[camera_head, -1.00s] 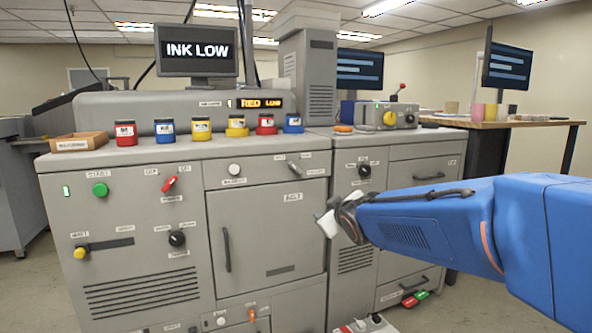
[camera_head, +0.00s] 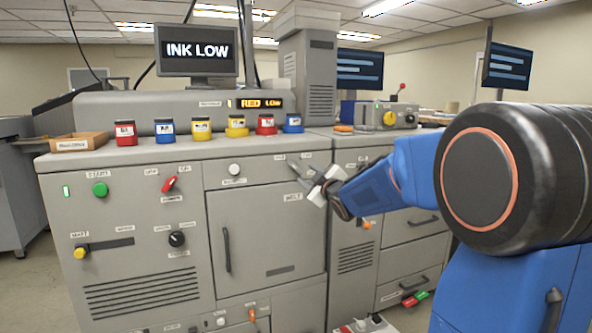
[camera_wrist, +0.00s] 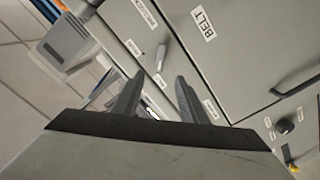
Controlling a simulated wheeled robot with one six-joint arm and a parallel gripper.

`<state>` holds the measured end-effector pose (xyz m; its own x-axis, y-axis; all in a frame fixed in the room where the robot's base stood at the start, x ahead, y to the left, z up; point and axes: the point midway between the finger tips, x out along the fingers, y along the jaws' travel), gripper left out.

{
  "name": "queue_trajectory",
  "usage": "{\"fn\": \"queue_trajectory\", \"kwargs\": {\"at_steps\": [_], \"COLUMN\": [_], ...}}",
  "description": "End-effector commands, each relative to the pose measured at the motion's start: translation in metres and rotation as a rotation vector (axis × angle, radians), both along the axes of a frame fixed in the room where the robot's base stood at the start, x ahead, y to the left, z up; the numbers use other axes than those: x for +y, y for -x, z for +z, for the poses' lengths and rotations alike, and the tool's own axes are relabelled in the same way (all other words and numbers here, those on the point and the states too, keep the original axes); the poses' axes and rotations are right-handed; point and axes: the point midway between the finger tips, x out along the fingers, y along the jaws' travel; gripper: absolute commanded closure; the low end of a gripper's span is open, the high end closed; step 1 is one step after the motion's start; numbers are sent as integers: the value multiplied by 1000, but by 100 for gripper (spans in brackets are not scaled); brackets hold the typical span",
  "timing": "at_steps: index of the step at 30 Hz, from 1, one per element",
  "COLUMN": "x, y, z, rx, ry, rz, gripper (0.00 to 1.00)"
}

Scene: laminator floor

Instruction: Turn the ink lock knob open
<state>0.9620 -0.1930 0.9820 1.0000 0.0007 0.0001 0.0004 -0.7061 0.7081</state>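A small pale grey lever knob, likely the ink lock knob (camera_wrist: 161,57), sits on the grey cabinet front with small labels around it. I cannot read the labels for certain. In the head view it is at the cabinet's upper right, largely covered by my gripper (camera_head: 302,178). In the wrist view my gripper (camera_wrist: 160,76) is open, its two dark fingers apart with nothing between them. The knob shows just beyond the fingertips, between their lines. Whether the fingers touch it cannot be told.
The door labelled BELT (camera_head: 266,235) lies below, with a dark vertical handle (camera_head: 227,250). A white round knob (camera_head: 234,169) is to the left. A red switch (camera_head: 169,184) and black knob (camera_head: 177,239) are further left. Ink jars (camera_head: 201,129) line the top. The screen (camera_head: 197,50) reads INK LOW.

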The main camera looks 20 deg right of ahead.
Motion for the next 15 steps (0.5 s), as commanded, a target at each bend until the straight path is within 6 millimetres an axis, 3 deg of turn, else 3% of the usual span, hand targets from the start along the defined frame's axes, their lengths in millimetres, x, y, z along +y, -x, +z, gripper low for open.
{"fn": "queue_trajectory", "kwargs": {"at_steps": [15], "x": [0], "y": [-86], "z": [-1], "rx": [1], "ry": [-1], "rz": [0], "gripper": [61]}}
